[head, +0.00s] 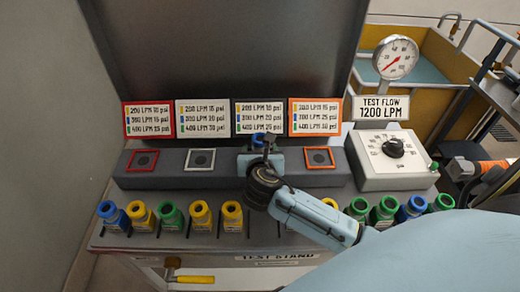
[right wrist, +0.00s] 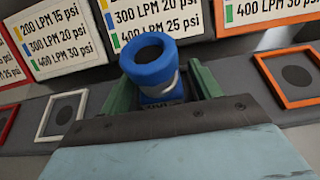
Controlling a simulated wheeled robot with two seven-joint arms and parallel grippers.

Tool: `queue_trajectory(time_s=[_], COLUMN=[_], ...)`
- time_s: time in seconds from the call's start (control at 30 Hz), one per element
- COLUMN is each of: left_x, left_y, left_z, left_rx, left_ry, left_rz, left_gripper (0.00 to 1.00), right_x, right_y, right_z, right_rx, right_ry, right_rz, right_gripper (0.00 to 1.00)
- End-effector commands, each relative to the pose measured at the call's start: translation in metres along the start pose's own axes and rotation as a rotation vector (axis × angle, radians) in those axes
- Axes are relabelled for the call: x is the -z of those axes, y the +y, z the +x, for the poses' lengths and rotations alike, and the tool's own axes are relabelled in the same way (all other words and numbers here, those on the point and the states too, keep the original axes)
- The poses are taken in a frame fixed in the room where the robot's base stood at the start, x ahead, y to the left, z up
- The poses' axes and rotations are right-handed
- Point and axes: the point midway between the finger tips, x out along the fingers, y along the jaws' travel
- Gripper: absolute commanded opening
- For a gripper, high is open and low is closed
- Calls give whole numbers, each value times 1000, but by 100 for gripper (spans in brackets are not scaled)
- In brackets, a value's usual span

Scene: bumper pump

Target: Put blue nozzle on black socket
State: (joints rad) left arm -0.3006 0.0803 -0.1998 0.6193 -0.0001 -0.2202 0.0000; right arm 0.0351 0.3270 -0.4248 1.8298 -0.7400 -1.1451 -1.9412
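The blue nozzle (right wrist: 155,70) stands between the two green fingers of my right gripper (right wrist: 165,92) in the right wrist view, its blue ring up. A small blue part of it (head: 257,140) shows above the gripper in the head view. My right gripper (head: 262,158) is over the third place in the socket row, below the black-framed sign (head: 258,117). The black socket is hidden behind the gripper and nozzle, so I cannot tell whether the nozzle is seated. I cannot tell whether the fingers press on it. My left gripper is not in view.
The red (head: 144,160), white (head: 200,160) and orange (head: 319,158) sockets are empty. Several blue, yellow and green nozzles stand in the front rack, such as a yellow one (head: 200,215). A gauge (head: 395,57) and dial box (head: 393,158) are at right.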

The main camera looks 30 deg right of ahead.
Motion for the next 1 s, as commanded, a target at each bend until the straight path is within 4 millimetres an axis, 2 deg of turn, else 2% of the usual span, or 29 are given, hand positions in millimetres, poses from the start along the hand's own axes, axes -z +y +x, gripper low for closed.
queue_trajectory(time_s=[0.27,0.37,0.7,0.83,1.0], left_x=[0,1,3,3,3], left_y=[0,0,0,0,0], left_z=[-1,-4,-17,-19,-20], left_rx=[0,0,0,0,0], left_ry=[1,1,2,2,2], left_rz=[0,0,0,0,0], left_gripper=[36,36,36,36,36], right_x=[-3,-3,-4,-3,-3], right_y=[0,0,0,0,0], right_z=[-5,-20,-92,-110,-121], right_rx=[-2,-2,-1,-1,0], right_ry=[0,0,2,1,-1], right_rz=[-1,-1,1,1,1], right_gripper=[64,64,64,64,64])
